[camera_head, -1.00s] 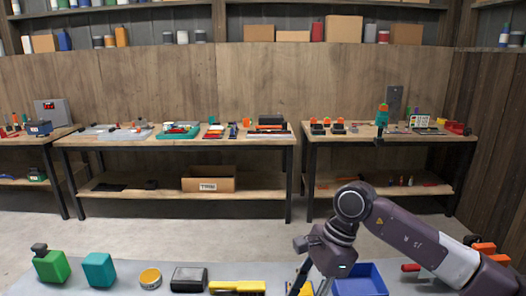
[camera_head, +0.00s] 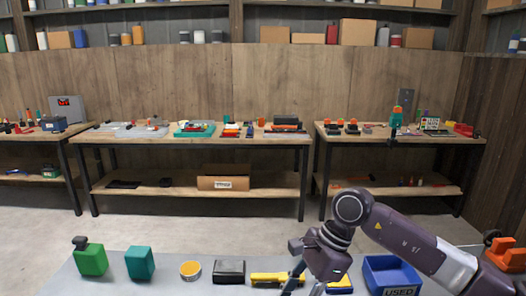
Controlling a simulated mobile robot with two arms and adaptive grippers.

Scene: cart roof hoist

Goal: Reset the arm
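My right arm comes in from the right, with its elbow raised over the near grey table (camera_head: 70,280). Its gripper (camera_head: 305,290) points down at the bottom edge of the picture, in front of a yellow and black tool (camera_head: 268,279). Its fingers look spread apart, but their tips are cut off or hard to make out. I cannot see anything held in it. My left arm and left gripper are not in view.
On the near table stand a green can (camera_head: 91,260), a teal block (camera_head: 139,263), a yellow round tin (camera_head: 190,270), a black box (camera_head: 229,271) and a blue bin (camera_head: 391,274) marked USED. Workbenches (camera_head: 200,141) with tools line the back wall. Grey floor lies between.

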